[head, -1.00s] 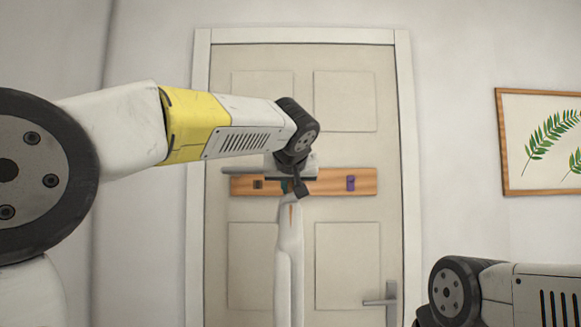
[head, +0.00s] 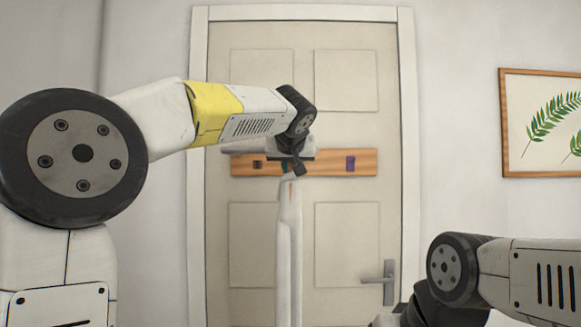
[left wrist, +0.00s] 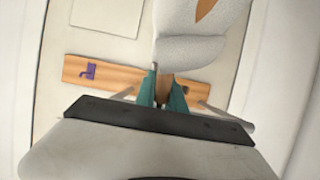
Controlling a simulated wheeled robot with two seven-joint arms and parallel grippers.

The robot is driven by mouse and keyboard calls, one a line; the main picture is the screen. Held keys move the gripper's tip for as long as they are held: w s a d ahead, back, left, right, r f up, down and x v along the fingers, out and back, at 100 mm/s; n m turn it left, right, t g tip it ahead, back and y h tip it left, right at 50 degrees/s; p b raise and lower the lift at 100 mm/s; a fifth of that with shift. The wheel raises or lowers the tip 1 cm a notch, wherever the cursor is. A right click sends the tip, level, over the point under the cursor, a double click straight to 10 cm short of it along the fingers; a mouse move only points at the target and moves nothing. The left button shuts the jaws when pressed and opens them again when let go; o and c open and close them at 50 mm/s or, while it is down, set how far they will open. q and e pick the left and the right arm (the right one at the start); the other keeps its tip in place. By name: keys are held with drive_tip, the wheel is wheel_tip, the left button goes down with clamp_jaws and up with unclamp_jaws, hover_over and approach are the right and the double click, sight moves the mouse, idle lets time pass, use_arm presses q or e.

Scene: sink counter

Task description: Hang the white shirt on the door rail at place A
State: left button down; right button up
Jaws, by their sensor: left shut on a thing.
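My left gripper (head: 292,168) is in front of the door, at the wooden rail's middle in the head view. It is shut on the white shirt (head: 289,235), at its top by the brown hanger; the shirt hangs down edge-on. In the left wrist view the teal fingertips (left wrist: 162,92) pinch the brown hanger part, with the white shirt (left wrist: 190,62) beside them. The door rail (head: 325,163) carries a purple hook (head: 350,163) on the right and a dark hook (head: 257,165) on the left. No letter marks place A. My right gripper is out of view.
The pale door (head: 345,240) has a lever handle (head: 382,280) at lower right. A framed leaf picture (head: 503,130) hangs on the right wall. My right forearm fills the lower right corner. The door face right of the shirt is clear.

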use_arm(q)
drive_tip(key=shift+w, duration=0.25)
idle(0.4)
drive_tip(key=shift+w, duration=0.35)
drive_tip(key=shift+w, duration=0.1)
idle(0.4)
drive_tip(key=shift+w, duration=0.35)
drive_tip(key=shift+w, duration=0.25)
idle(0.3)
drive_tip(key=shift+w, duration=0.2)
drive_tip(key=shift+w, duration=0.15)
idle(0.4)
drive_tip(key=shift+w, duration=0.25)
drive_tip(key=shift+w, duration=0.2)
idle(0.4)
